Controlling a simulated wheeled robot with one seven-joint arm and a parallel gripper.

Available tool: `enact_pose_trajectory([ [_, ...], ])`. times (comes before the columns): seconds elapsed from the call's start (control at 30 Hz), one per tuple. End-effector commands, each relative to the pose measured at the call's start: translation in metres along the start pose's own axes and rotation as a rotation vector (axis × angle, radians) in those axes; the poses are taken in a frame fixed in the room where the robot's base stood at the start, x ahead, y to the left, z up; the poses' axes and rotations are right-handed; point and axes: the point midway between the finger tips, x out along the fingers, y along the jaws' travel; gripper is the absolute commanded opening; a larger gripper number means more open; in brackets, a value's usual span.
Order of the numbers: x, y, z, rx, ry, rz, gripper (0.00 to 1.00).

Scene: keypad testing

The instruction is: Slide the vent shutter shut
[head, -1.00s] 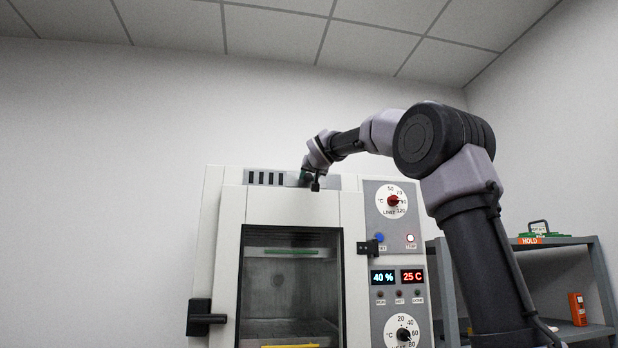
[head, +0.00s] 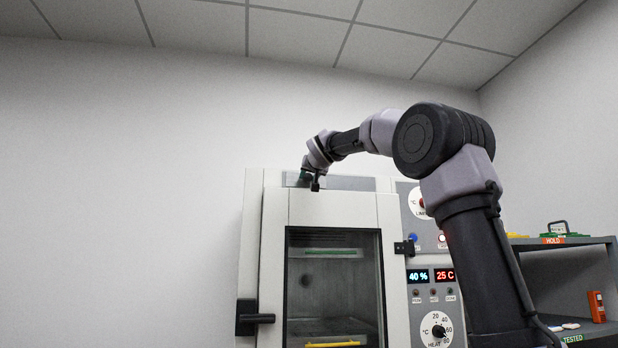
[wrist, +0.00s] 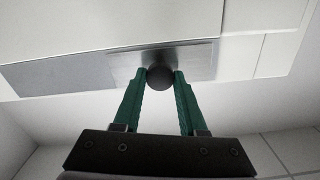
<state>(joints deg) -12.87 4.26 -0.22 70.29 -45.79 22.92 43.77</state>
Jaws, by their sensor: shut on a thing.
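The vent shutter is a thin grey metal plate (wrist: 196,56) with a dark round knob (wrist: 160,78). In the wrist view my gripper (wrist: 161,75) has its two green fingers closed on either side of the knob. In the head view my gripper (head: 304,180) is at the left part of the vent strip (head: 345,183) on top of the chamber front. The plate (head: 290,178) shows just left of the fingers there. No dark vent slots are visible now; the plate and gripper cover the left of the strip.
A grey shelf (head: 575,290) stands further right. The wall left of the chamber is clear.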

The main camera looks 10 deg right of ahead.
Motion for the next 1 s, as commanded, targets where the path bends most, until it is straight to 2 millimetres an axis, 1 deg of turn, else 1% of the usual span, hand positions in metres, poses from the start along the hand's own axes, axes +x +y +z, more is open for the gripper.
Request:
enact_pose_trajectory([
  [0.37,0.000,-0.001,0.002,0.000,-0.003,-0.002,0.00],
  [0.4,0.000,-0.001,0.002,0.000,-0.003,-0.002,0.56],
  [0.43,0.000,-0.002,0.002,0.000,-0.003,-0.002,0.68],
  [0.47,0.000,-0.001,0.002,0.000,-0.003,-0.002,0.72],
  [0.8,-0.002,0.000,0.000,-0.001,-0.001,0.000,0.72],
  [0.87,-0.007,0.000,0.000,-0.002,-0.001,0.000,0.72],
  [0.97,-0.022,-0.001,0.000,-0.001,0.000,-0.001,0.72],
  [1.0,-0.030,0.000,-0.001,-0.002,0.001,-0.001,0.72],
])
